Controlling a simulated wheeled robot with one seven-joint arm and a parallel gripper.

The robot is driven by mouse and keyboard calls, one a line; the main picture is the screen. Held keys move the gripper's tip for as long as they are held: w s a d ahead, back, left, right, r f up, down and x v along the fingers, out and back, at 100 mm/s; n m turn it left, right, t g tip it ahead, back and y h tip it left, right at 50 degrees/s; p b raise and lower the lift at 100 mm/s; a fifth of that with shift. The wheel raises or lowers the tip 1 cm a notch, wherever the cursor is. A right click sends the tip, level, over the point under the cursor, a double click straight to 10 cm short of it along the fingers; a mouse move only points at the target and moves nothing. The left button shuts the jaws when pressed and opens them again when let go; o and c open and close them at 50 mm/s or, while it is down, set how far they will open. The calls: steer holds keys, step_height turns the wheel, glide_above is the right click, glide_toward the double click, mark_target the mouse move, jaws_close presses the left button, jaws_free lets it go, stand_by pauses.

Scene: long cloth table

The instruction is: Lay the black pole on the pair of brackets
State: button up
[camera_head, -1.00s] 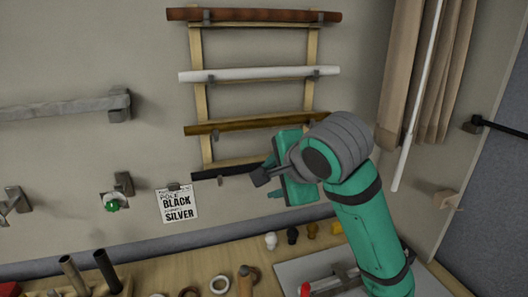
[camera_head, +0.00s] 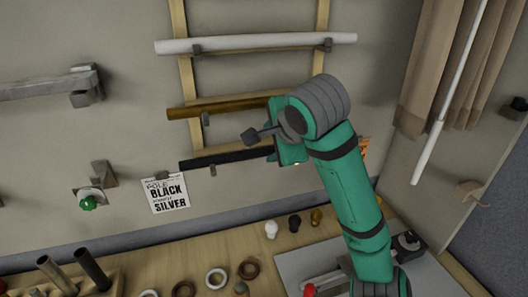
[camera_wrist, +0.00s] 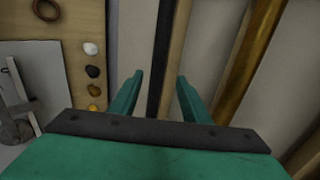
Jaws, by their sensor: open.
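The black pole (camera_head: 225,158) lies level on the lowest hooks of the wooden wall rack; its right part is hidden behind my gripper (camera_head: 285,158). In the wrist view the black pole (camera_wrist: 160,60) runs between the two green fingertips of my gripper (camera_wrist: 160,76), which are open, with a gap on each side. I cannot tell how far the pole is from the fingers in depth. An empty grey wall bracket (camera_head: 104,173) is at the left, near a green-tipped fitting (camera_head: 88,200). The other bracket of its pair is not clearly seen.
A brown-gold pole (camera_head: 225,108) and a white pole (camera_head: 255,44) rest above on the rack. A sign (camera_head: 167,193) reads BLACK and SILVER. A grey pole (camera_head: 40,88) sits on a bracket at upper left. The bench (camera_head: 200,255) below holds rings and coloured finials.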

mark_target(265, 151)
steer(key=shift+x, duration=2.6)
steer(key=shift+s+f, duration=0.15)
jaws_close()
